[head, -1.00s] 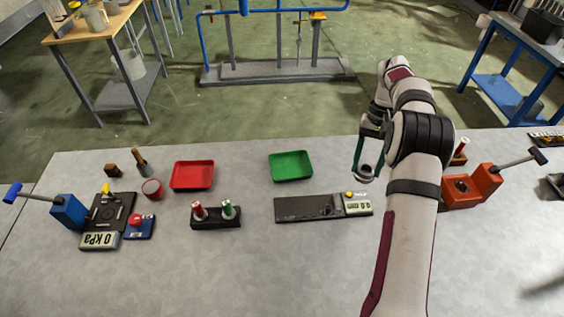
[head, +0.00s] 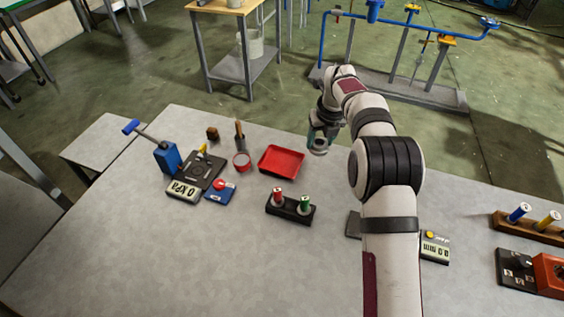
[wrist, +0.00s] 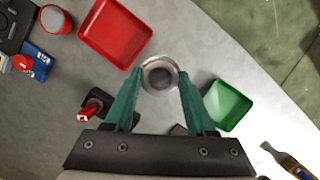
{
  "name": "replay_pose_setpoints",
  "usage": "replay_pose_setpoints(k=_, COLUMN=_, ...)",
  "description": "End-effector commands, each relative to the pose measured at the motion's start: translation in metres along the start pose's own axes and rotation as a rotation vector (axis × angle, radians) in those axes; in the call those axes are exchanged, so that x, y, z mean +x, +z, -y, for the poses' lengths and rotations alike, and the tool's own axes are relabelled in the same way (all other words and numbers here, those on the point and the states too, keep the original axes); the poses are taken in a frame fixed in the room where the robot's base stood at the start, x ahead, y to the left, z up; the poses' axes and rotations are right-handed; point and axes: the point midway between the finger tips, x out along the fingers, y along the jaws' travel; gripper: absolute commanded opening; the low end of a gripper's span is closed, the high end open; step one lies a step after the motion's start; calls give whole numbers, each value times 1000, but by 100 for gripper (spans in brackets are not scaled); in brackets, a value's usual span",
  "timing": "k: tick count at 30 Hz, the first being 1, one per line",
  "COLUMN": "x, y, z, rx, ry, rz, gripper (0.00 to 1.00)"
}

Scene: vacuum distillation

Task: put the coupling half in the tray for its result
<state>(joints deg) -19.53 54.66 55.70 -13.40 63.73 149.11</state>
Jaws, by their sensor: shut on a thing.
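The coupling half, a round grey metal ring (wrist: 160,74), sits between the green fingertips of my gripper (wrist: 160,77), which is shut on it. In the head view my gripper (head: 320,136) holds the coupling half (head: 317,151) above the table, to the right of the red tray. The red tray (head: 281,161) is empty; it also shows at upper left in the wrist view (wrist: 115,32). The green tray (wrist: 228,106), empty, is right of the fingers in the wrist view; my arm hides it in the head view.
A black block with a red and a green plug (head: 290,207) stands in front of the red tray. A red cup (head: 242,161), a brush (head: 239,135) and a blue-handled device with a kPa display (head: 182,190) are to its left. The front left of the table is clear.

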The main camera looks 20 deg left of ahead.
Motion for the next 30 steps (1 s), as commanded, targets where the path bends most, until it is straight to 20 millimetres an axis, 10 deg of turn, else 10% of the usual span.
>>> replay_pose_setpoints(k=9, x=69, y=32, z=-79, rx=2, ry=-1, rz=0, gripper=0)
replay_pose_setpoints(k=30, x=118, y=28, z=-93, rx=5, ry=-1, rz=0, gripper=0)
